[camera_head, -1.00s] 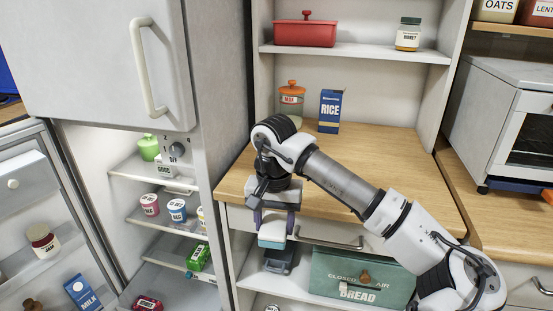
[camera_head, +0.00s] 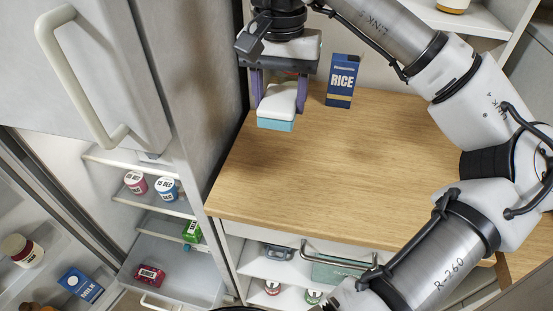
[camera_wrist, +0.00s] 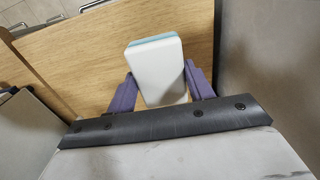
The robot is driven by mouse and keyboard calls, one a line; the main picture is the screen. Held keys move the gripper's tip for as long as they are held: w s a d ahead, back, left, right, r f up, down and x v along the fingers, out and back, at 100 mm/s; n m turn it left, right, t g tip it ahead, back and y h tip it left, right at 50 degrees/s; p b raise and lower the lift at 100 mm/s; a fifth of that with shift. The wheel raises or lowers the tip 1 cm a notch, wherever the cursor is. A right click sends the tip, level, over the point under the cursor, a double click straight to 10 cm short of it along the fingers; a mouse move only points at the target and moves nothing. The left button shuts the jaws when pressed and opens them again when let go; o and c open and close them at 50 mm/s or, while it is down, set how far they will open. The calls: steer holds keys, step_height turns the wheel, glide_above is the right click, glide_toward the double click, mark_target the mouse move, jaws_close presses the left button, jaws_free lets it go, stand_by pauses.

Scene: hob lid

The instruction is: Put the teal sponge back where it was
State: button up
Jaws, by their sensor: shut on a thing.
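The teal sponge (camera_head: 276,123) has a white upper layer and a teal lower layer. It hangs between the purple fingers of my gripper (camera_head: 279,92), which is shut on it, above the left back part of the wooden worktop (camera_head: 340,160). In the wrist view the sponge (camera_wrist: 156,70) shows its white face with a teal far edge, held between the two fingers of my gripper (camera_wrist: 162,92). Bare wood shows below and around it.
A blue rice box (camera_head: 341,80) stands at the back of the worktop, right of my gripper. The fridge's side wall (camera_head: 195,80) rises close on the left. Under the worktop are a drawer handle (camera_head: 338,256) and a green bread bin (camera_head: 335,270). The worktop's middle is clear.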

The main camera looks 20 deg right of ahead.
steer(key=shift+w+r, duration=0.15)
step_height(320, 180, down, 19)
steer(key=p, duration=0.3)
steer(key=shift+p, duration=0.4)
steer(key=shift+f, duration=0.35)
steer(key=shift+f+b, duration=0.2)
steer(key=shift+b, duration=0.2)
steer(key=o, duration=0.9)
steer(key=shift+r, duration=0.1)
steer(key=shift+o, duration=0.2)
steer(key=shift+r+p, duration=0.1)
steer(key=shift+p, duration=0.2)
steer(key=shift+r, duration=0.2)
step_height(320, 180, up, 12)
steer(key=b, duration=0.3)
steer(key=shift+f, duration=0.15)
